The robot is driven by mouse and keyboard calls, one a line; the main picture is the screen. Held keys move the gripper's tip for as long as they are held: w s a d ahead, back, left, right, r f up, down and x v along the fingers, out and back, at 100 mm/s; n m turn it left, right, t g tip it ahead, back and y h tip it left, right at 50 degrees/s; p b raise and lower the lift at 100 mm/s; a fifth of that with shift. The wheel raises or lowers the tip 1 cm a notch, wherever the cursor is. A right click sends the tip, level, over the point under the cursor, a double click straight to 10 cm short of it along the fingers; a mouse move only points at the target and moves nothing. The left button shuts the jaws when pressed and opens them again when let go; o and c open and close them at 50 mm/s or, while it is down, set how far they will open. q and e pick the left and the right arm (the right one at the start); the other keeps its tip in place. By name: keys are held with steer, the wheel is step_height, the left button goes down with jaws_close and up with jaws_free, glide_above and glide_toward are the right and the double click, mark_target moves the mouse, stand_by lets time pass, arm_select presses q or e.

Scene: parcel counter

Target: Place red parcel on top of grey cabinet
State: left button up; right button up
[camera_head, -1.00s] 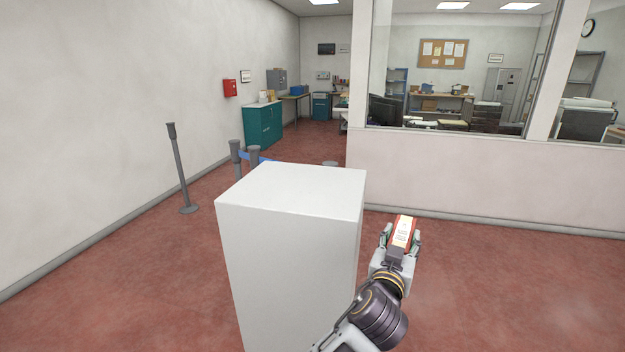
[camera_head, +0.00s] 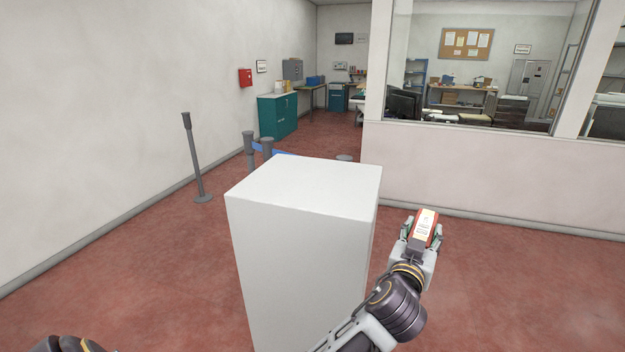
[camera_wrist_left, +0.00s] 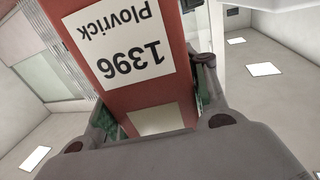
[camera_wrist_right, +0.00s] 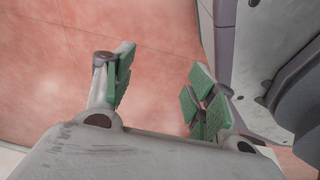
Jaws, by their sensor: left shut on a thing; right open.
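The red parcel (camera_head: 427,222) has a pale label on top and sits in my left gripper (camera_head: 421,240), to the right of the near cabinet and apart from it. In the left wrist view the red parcel (camera_wrist_left: 150,88) fills the middle, with a white label reading 1396 Plovrick upside down; the fingers are shut on its sides. The pale grey, box-shaped cabinet (camera_head: 300,255) stands upright close in front of me, its flat top bare. My right gripper (camera_wrist_right: 160,88) is open and empty above red floor in the right wrist view; it is out of the head view.
A grey barrier post (camera_head: 194,160) stands at the left, and more posts (camera_head: 250,150) with a blue belt stand behind the cabinet. A teal cabinet (camera_head: 278,117) is against the far left wall. A low windowed wall (camera_head: 480,180) runs behind at right. Floor at right is clear.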

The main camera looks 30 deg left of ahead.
arm_select(q)
steer(key=w+a+r+n+y+p, duration=0.1)
steer(key=w+a+r+y+p, duration=0.15)
steer(key=a+r+p, duration=0.35)
steer(key=w+a+r+n+y+p, duration=0.1)
steer(key=w+a+r+p, duration=0.25)
steer(key=a+r, duration=0.45)
arm_select(e)
steer(key=s+v, duration=0.2)
steer(key=v, duration=0.5)
arm_select(q)
steer(key=w+a+r+p, duration=0.1)
steer(key=w+a, duration=0.2)
steer(key=a, duration=0.6)
steer(key=w+a+r+p, duration=0.1)
steer(key=w+a, duration=0.3)
steer(key=a, duration=0.6)
steer(key=shift+r+n+p, duration=0.25)
steer(key=shift+n+p, duration=0.05)
steer(key=shift+p, duration=0.45)
arm_select(e)
steer(key=s+d+f+g, duration=0.1)
steer(key=s+f, duration=0.1)
steer(key=s, duration=1)
steer(key=shift+s+d, duration=0.3)
steer(key=shift+d, duration=0.1)
